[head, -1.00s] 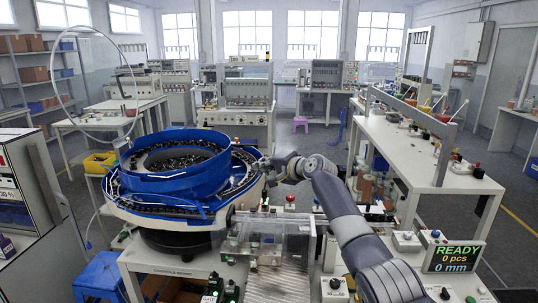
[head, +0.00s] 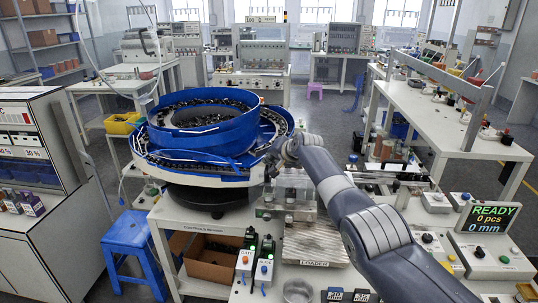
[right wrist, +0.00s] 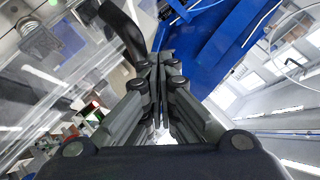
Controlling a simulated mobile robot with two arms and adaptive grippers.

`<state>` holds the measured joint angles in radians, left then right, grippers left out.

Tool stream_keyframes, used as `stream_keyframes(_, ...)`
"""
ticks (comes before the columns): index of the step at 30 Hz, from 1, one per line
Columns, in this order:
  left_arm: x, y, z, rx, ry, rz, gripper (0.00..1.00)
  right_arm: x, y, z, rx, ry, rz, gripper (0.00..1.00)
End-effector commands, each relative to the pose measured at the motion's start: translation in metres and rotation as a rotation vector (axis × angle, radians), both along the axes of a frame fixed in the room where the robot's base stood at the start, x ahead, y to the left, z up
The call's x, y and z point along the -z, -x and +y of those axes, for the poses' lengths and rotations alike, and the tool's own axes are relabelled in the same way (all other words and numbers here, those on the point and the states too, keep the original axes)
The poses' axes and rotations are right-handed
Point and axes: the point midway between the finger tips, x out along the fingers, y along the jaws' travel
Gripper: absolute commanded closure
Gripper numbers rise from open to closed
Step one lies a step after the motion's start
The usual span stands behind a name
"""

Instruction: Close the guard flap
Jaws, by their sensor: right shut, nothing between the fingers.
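The guard flap appears to be the clear panel (head: 292,188) above the linear track at the right side of the blue feeder bowl (head: 208,135) in the head view. Its angle is hard to tell because it is see-through. My right gripper (head: 273,160) is at the bowl's right edge, just above and behind the clear panel, partly hidden by my wrist. In the right wrist view the gripper's fingers (right wrist: 160,62) are together and empty, with the blue bowl wall (right wrist: 205,45) beside them. Contact with the panel cannot be told. My left gripper is not in view.
A ribbed metal plate (head: 315,243) lies in front of the clear panel. A display reading READY (head: 487,217) stands at the right. A blue stool (head: 134,245) stands at the left.

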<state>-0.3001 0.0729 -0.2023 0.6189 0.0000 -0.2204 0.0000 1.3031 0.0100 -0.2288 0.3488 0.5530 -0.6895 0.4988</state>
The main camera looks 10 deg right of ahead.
Motion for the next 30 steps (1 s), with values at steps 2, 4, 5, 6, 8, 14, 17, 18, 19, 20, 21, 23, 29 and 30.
stream_keyframes(2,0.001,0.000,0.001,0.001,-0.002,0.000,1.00,0.002,0.000,-0.001,0.001,0.001,0.001,1.00)
stream_keyframes(4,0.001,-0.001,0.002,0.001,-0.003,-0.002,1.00,0.003,0.000,-0.001,0.001,0.001,0.001,1.00)
stream_keyframes(5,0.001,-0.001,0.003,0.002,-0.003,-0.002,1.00,0.003,0.000,-0.001,0.000,0.000,0.001,1.00)
stream_keyframes(6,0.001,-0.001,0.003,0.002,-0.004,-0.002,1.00,0.003,0.000,-0.001,0.000,0.000,0.001,1.00)
stream_keyframes(8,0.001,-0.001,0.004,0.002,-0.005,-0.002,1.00,0.003,0.000,-0.001,0.000,0.000,0.001,1.00)
stream_keyframes(14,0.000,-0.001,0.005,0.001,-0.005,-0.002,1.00,0.003,0.000,-0.001,0.000,0.000,0.002,1.00)
stream_keyframes(17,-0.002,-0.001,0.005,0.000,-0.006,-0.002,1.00,0.000,0.000,-0.001,0.000,0.000,0.002,1.00)
stream_keyframes(18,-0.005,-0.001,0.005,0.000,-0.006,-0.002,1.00,-0.003,0.000,-0.001,0.000,0.000,0.002,1.00)
stream_keyframes(19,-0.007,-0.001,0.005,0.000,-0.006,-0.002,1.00,-0.005,0.000,-0.002,0.000,0.000,0.002,1.00)
stream_keyframes(20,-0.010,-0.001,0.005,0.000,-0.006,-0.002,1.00,-0.008,0.000,-0.002,0.001,0.000,0.001,1.00)
stream_keyframes(21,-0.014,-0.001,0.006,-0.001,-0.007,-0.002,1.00,-0.013,0.000,-0.003,0.001,-0.001,0.000,1.00)
stream_keyframes(23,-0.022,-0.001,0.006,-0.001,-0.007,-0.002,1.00,-0.021,0.001,-0.004,0.001,0.000,-0.001,1.00)
stream_keyframes(29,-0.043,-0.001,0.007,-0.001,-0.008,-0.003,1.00,-0.042,0.002,-0.008,0.001,0.000,0.001,1.00)
stream_keyframes(30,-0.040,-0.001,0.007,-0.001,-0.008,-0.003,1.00,-0.040,0.004,-0.008,0.000,-0.001,0.001,1.00)
